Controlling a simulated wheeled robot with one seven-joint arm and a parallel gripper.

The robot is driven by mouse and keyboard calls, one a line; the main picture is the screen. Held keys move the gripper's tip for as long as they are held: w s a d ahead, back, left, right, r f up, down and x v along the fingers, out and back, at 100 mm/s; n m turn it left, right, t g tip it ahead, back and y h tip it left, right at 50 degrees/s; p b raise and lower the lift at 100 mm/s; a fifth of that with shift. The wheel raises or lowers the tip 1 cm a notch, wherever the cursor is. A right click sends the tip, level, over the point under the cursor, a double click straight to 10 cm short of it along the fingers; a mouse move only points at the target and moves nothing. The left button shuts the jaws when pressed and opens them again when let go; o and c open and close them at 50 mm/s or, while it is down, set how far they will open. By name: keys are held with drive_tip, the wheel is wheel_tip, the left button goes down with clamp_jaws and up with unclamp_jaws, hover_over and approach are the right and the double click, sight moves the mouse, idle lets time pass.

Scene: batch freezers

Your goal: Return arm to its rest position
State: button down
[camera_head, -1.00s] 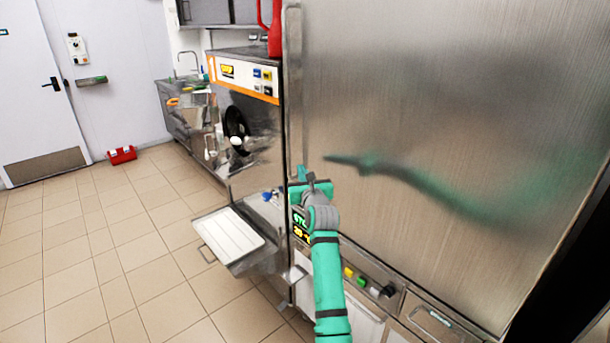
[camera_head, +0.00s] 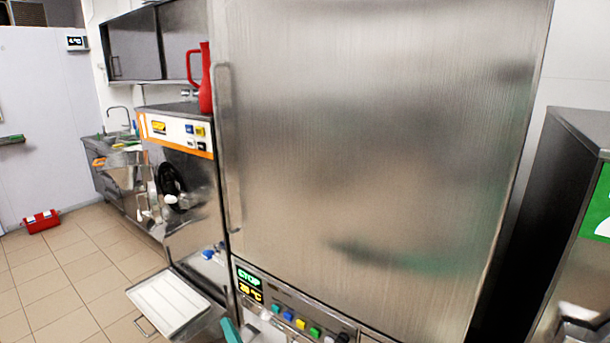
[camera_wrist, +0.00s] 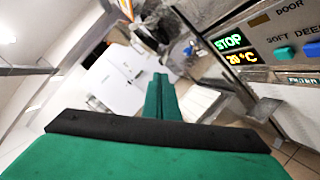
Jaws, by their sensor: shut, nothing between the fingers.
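My gripper (camera_wrist: 161,98) shows in the wrist view as two green fingers pressed together, with nothing between them. In the head view only a small green part of my arm (camera_head: 230,331) shows at the bottom edge, in front of the freezer's lower left corner. The tall steel batch freezer (camera_head: 370,150) has its large door closed. Its control panel (camera_head: 285,312) reads STOP and 20 °C, and the display also shows in the wrist view (camera_wrist: 233,50), to the right of my fingers. Most of my arm is outside the head view.
An orange-striped machine (camera_head: 180,133) stands left of the freezer with a red jug (camera_head: 205,85) on top. A white tray (camera_head: 168,305) juts out low at its front. A red toolbox (camera_head: 41,221) lies on the floor. Another steel cabinet (camera_head: 560,200) stands right. Open tiled floor lies left.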

drive_tip(key=s+d+f+m+t+h, duration=0.1)
drive_tip(key=s+d+f+m+h, duration=0.15)
drive_tip(key=s+m, duration=0.45)
drive_tip(key=s+d+f+m+t+h, duration=0.1)
drive_tip(key=s+d+f+m, duration=0.25)
drive_tip(key=s, duration=0.75)
drive_tip(key=s+d+f+m+t+h, duration=0.1)
drive_tip(key=s+d+f+m, duration=0.2)
drive_tip(key=s+m, duration=0.35)
drive_tip(key=s+d+r+m+g+h, duration=0.1)
drive_tip(key=s+d+m+h, duration=0.2)
drive_tip(key=s, duration=1)
drive_tip(key=s+d+r+m+g+h, duration=0.2)
drive_tip(key=s+d+m, duration=0.7)
drive_tip(key=s, duration=0.5)
drive_tip(key=shift+m+h, duration=0.85)
drive_tip(key=shift+m, duration=0.55)
drive_tip(key=shift+s+d, duration=0.1)
